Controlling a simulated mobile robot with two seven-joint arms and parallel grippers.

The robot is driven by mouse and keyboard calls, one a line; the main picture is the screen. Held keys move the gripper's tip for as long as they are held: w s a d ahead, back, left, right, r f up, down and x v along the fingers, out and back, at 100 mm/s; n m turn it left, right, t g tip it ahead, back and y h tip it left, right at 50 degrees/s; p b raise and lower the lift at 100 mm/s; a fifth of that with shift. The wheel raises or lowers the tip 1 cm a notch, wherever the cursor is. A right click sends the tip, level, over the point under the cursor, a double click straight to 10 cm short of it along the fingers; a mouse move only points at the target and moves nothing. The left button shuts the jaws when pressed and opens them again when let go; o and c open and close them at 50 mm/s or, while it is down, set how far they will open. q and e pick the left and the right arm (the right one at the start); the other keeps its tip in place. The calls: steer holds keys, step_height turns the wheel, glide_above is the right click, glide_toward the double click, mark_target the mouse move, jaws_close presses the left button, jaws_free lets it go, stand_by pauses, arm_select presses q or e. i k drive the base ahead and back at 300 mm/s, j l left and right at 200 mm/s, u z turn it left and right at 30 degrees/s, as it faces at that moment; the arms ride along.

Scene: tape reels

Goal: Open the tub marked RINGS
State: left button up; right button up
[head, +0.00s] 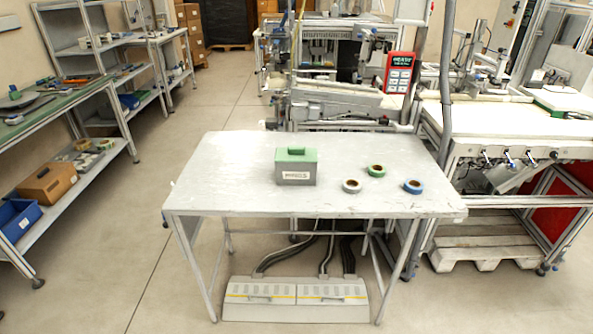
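A grey box-shaped tub (296,172) stands upright on the grey table, left of the table's middle. A green lid (296,155) with a raised green handle sits on top of it, and the tub looks closed. A white label (296,175) is on its front, but its lettering is too small to read surely. Neither of my grippers is in the head view.
A white-grey reel (352,186), a green reel (376,171) and a blue reel (413,187) lie right of the tub. The table (230,180) is bare on its left. Machines stand behind and right; shelves (95,160) stand left. Floor is clear in front and left.

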mark_target(301, 173)
steer(key=i+l+u, duration=0.2)
steer(key=l, duration=0.7)
steer(key=i+l+u, duration=0.2)
steer(key=i+l, duration=0.2)
steer(key=l, duration=0.55)
steer(key=i+l+u, duration=0.15)
steer(key=l, duration=0.85)
steer(key=i+l+u, duration=0.2)
steer(key=l, duration=0.8)
steer(key=l+u, duration=0.2)
steer(key=l, duration=0.8)
